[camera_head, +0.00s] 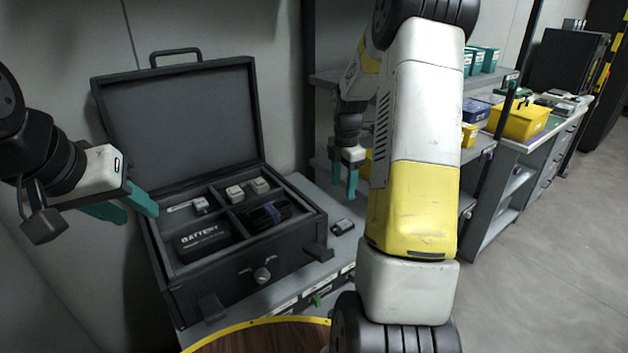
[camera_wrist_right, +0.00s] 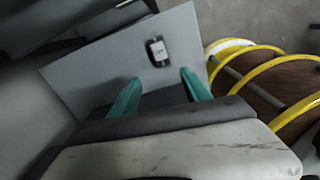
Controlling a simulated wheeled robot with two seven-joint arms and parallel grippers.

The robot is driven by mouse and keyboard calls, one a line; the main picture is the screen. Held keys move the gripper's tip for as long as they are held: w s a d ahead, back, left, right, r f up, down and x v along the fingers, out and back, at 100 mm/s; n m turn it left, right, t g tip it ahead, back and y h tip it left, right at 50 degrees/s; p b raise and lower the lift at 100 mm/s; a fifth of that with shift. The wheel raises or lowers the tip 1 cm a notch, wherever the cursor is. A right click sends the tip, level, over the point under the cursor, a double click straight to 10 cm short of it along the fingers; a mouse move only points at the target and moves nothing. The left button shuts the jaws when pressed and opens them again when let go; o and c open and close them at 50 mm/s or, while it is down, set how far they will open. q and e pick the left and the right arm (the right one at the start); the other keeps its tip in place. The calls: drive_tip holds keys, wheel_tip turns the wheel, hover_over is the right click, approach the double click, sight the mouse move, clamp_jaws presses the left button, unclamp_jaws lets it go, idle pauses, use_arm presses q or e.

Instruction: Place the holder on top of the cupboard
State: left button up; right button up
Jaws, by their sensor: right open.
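A small dark item with a light label, which looks like the holder (camera_head: 342,226), lies flat on the grey cupboard top (camera_head: 318,196), right of the black case. It also shows in the right wrist view (camera_wrist_right: 158,51), beyond and between the fingertips. My right gripper (camera_head: 345,190) is open and empty, above the cupboard top and apart from the item; its teal fingers also show in the right wrist view (camera_wrist_right: 160,76). My left gripper (camera_head: 141,215) is at the case's left side, with its teal fingers apart and nothing visible between them.
An open black case (camera_head: 262,275) with a raised lid takes up most of the cupboard top; its compartments hold a battery (camera_head: 203,240) and small parts. Shelves and a workbench with a yellow bin (camera_head: 520,121) stand at right. Some cupboard top around the small item is clear.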

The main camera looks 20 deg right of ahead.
drive_tip(key=s+a+r+m+t, duration=0.2)
drive_tip(key=s+a+r+m, duration=0.3)
drive_tip(key=r, duration=0.2)
drive_tip(key=s+a+r+m+t, duration=0.1)
drive_tip(key=s+a+r+m, duration=0.35)
drive_tip(key=r, duration=0.35)
drive_tip(key=s+a+r+m+t+y, duration=0.1)
drive_tip(key=s+a+r+m, duration=0.1)
drive_tip(key=s+m, duration=0.3)
drive_tip(key=s+a+r+m+t+y, duration=0.1)
drive_tip(key=s+a+m, duration=0.3)
drive_tip(key=s, duration=0.6)
drive_tip(key=shift+s+a+r+m+t, duration=0.25)
drive_tip(key=shift+r+m+t, duration=0.15)
drive_tip(key=shift+m, duration=0.35)
